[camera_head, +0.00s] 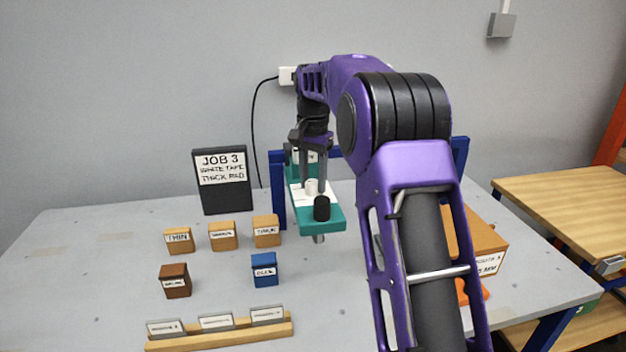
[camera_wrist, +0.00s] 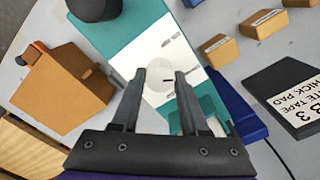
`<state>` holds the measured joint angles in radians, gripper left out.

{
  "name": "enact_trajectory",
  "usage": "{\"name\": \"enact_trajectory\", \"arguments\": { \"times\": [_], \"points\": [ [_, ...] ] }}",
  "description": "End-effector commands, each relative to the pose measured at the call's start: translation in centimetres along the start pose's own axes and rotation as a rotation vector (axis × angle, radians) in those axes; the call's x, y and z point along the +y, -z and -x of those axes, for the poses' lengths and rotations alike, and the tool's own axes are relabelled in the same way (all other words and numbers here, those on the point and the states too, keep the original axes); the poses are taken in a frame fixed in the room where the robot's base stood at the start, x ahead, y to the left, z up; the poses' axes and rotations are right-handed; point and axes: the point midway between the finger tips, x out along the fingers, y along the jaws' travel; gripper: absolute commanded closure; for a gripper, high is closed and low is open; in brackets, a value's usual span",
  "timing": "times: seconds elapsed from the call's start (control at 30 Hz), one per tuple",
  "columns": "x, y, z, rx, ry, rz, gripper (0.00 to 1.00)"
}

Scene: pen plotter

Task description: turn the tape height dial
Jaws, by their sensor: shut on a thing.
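The tape height dial is a small round white knob (camera_wrist: 158,68) with a short dark mark, on the white plate of the teal plotter head (camera_head: 336,222). In the head view the white knob (camera_head: 311,187) shows low between my fingers. My gripper (camera_head: 312,182) points down over it; in the wrist view my gripper (camera_wrist: 161,74) has one finger on each side of the knob and is shut on it. The fingers cover parts of the knob's sides.
A black knob (camera_head: 322,208) stands on the near end of the teal head. A blue frame (camera_head: 278,190) rises behind. An orange-brown box (camera_head: 484,240) is right. Several labelled blocks (camera_head: 222,236) and a card rack (camera_head: 218,333) are left. A JOB 3 sign (camera_head: 222,180) stands behind.

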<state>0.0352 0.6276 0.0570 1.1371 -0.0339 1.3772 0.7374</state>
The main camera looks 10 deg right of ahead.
Motion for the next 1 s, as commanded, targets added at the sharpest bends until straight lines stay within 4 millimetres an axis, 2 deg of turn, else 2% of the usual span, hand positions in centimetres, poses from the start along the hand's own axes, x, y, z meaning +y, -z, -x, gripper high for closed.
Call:
{"name": "enact_trajectory", "arguments": {
  "times": [0.03, 0.1, 0.47, 0.67, 1.0],
  "points": [
    [0.02, 0.00, 0.01, 0.000, -0.001, 0.000, 0.92],
    [0.03, 0.00, 0.01, 0.000, -0.001, 0.000, 1.00],
    [0.05, -0.02, 0.22, -0.002, -0.002, 0.045, 1.00],
    [0.02, -0.02, 0.46, -0.002, -0.002, 0.161, 1.00],
    [-0.09, -0.04, 0.43, -0.002, -0.001, 0.470, 1.00]
  ]
}}
